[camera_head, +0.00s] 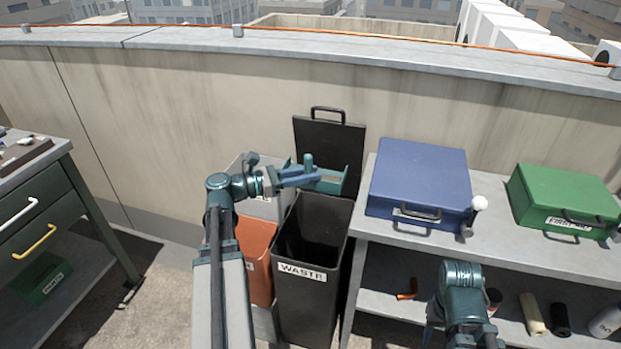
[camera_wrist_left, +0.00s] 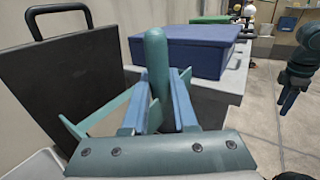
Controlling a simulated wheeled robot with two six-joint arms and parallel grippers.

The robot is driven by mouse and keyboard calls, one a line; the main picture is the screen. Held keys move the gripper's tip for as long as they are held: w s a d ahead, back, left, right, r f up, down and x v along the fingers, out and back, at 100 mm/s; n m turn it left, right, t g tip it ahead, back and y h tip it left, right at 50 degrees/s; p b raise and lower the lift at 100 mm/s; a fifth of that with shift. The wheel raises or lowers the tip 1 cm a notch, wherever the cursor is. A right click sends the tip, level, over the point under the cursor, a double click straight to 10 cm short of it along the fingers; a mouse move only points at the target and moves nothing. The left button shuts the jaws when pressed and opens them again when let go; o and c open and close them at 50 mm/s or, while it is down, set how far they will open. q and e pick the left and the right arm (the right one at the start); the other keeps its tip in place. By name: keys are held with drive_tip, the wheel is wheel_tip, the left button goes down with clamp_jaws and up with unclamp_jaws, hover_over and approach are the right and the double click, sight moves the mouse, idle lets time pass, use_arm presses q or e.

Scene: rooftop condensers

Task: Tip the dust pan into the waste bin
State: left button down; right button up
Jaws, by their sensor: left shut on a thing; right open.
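The black waste bin (camera_head: 303,305) stands by the parapet with a white "WASTE" label. Its lid (camera_head: 330,140) is up, and it also shows in the left wrist view (camera_wrist_left: 65,95). The teal dust pan (camera_head: 338,183) is above the bin's open top. My left gripper (camera_head: 300,176) is shut on the pan's upright handle (camera_wrist_left: 157,65). Any contents of the pan are hidden, and I cannot tell its exact tilt. My right gripper (camera_wrist_left: 288,98) is open and empty, apart from the bin, at the right of the left wrist view.
An orange bin (camera_head: 257,250) and a grey bin (camera_head: 262,207) stand left of the waste bin. A grey shelf (camera_head: 500,240) to the right bears a blue box (camera_head: 418,178) and a green box (camera_head: 560,195). A drawer bench (camera_head: 40,215) stands at far left.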

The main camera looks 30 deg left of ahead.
sight(310, 187)
use_arm(q)
drive_tip(key=shift+w, duration=0.25)
wheel_tip(310, 187, down, 4)
drive_tip(key=b, duration=0.4)
drive_tip(key=shift+f, duration=0.2)
drive_tip(key=shift+r+p, duration=0.45)
drive_tip(key=shift+p, duration=0.15)
drive_tip(key=shift+w+r+n+p, duration=0.1)
drive_tip(key=shift+w+n+p, duration=0.05)
drive_tip(key=shift+n+p, duration=0.3)
drive_tip(key=w+n+g+p, duration=0.1)
drive_tip(key=p, duration=0.1)
drive_tip(key=w+n+g+y+p, duration=0.1)
drive_tip(key=n+g+p, duration=0.1)
drive_tip(key=p, duration=0.1)
drive_tip(key=n+g+p, duration=0.1)
drive_tip(key=n+p, duration=0.1)
drive_tip(key=shift+w+a+r+y, duration=0.25)
drive_tip(key=shift+w+a+y, duration=0.05)
drive_tip(key=shift+w+a, duration=0.1)
drive_tip(key=shift+w+a+f+n+g+p, duration=0.15)
drive_tip(key=shift+w+n+g+p, duration=0.35)
drive_tip(key=shift+g+p, duration=0.3)
drive_tip(key=shift+w+f+n+g+p, duration=0.3)
drive_tip(key=shift+n+g+p, duration=0.05)
drive_tip(key=shift+n+g, duration=0.45)
